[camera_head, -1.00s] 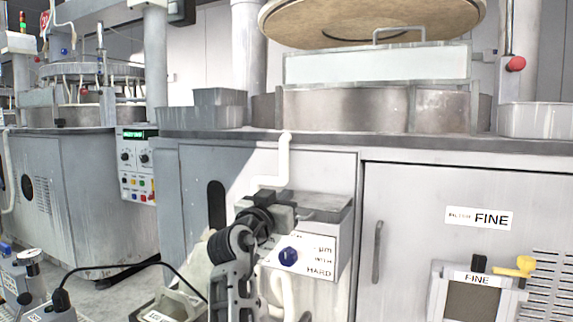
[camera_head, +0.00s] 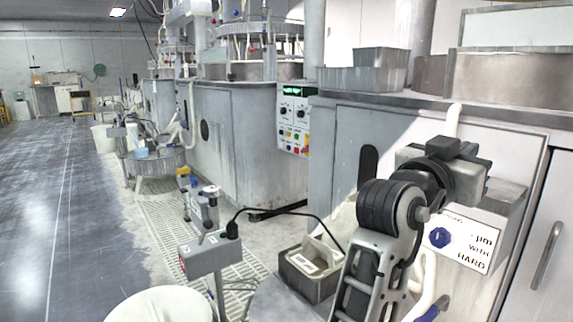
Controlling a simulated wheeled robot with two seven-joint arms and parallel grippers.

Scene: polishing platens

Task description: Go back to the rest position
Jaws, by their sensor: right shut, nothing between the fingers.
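My right arm comes up from the bottom of the head view, and its dark right gripper (camera_head: 466,153) points away to the right. The gripper is shut with nothing seen in it. It shows in front of the grey box with a blue knob (camera_head: 440,237) on the near machine's cabinet (camera_head: 345,150). I cannot tell how far apart they are. My left gripper is not in view.
A grey bin with a label (camera_head: 312,268) and a small grey device with a black cable (camera_head: 205,255) stand low in front. A white round top (camera_head: 160,305) is at the bottom edge. Open floor (camera_head: 60,220) runs along the left.

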